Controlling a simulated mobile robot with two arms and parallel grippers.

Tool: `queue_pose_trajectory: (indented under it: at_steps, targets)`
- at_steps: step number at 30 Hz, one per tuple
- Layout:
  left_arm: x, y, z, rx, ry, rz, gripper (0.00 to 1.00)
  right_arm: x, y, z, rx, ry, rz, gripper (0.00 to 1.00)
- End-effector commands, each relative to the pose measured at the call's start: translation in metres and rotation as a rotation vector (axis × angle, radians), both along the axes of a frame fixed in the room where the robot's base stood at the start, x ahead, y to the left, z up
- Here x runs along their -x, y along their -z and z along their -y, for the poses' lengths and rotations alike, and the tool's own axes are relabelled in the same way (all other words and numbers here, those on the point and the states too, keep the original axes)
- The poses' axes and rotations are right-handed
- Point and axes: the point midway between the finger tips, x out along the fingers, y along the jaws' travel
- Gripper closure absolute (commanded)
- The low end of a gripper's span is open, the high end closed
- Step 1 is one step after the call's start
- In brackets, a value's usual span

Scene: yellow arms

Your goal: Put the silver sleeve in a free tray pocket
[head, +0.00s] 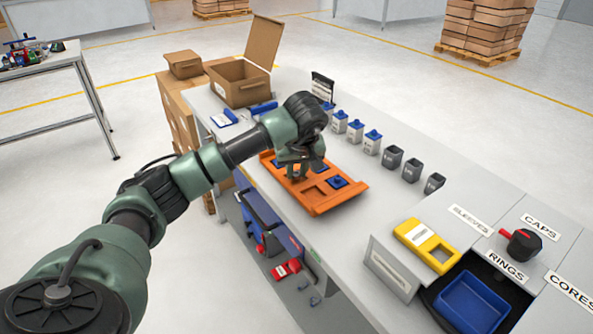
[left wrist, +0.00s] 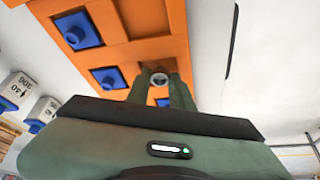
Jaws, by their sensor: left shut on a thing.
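The orange tray (head: 322,207) lies on the workbench. Blue pieces sit in some pockets, one near its right end (head: 337,182); a square pocket near its front (head: 315,193) looks empty. My left gripper (head: 296,176) points down over the tray's middle. In the left wrist view, its fingers (left wrist: 160,88) are shut on the silver sleeve (left wrist: 159,79), a small round metal end showing between the tips, with the orange tray (left wrist: 172,52) behind it. Whether the sleeve touches the tray cannot be told. The gripper hides the sleeve in the head view. My right gripper is not in view.
Grey cups (head: 411,170) and white boxes with blue tops (head: 372,142) line the bench behind the tray. An open cardboard box (head: 238,85) stands at the far end. A yellow holder (head: 428,245) and a blue bin (head: 470,302) are at right.

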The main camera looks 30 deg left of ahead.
Motion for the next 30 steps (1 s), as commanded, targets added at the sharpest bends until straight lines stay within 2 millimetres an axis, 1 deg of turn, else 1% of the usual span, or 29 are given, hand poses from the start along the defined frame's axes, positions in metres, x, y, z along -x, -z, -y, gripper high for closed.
queue_pose_trajectory:
  at_steps: [1, 2, 3, 4, 21, 23, 25, 26, 29, 30]
  targets:
    - [0.007, 0.017, 0.004, 0.005, 0.003, -0.037, 1.00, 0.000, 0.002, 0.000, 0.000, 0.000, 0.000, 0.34]
    - [0.007, 0.018, 0.004, 0.005, 0.003, -0.039, 0.75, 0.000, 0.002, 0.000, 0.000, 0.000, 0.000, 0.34]
    - [0.007, 0.018, 0.004, 0.005, 0.003, -0.039, 0.64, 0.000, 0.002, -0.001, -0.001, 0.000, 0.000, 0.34]
    - [0.007, 0.018, 0.004, 0.005, 0.003, -0.039, 0.56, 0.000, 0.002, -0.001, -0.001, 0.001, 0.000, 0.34]
    - [0.008, 0.017, 0.002, 0.003, -0.001, -0.043, 0.56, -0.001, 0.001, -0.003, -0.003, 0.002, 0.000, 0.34]
    - [0.008, 0.012, 0.003, 0.004, -0.001, -0.042, 0.56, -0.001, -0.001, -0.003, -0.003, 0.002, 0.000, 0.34]
    - [0.008, 0.003, 0.003, 0.005, -0.001, -0.042, 0.56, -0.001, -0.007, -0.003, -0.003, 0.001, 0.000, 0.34]
    - [0.008, 0.000, 0.004, 0.003, 0.000, -0.040, 0.56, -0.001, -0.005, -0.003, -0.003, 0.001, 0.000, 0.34]
    - [0.013, -0.020, 0.009, 0.002, 0.001, -0.033, 0.56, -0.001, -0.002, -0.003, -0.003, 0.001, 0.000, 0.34]
    - [0.015, -0.029, 0.011, 0.002, 0.003, -0.031, 0.56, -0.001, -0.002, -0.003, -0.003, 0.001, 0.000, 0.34]
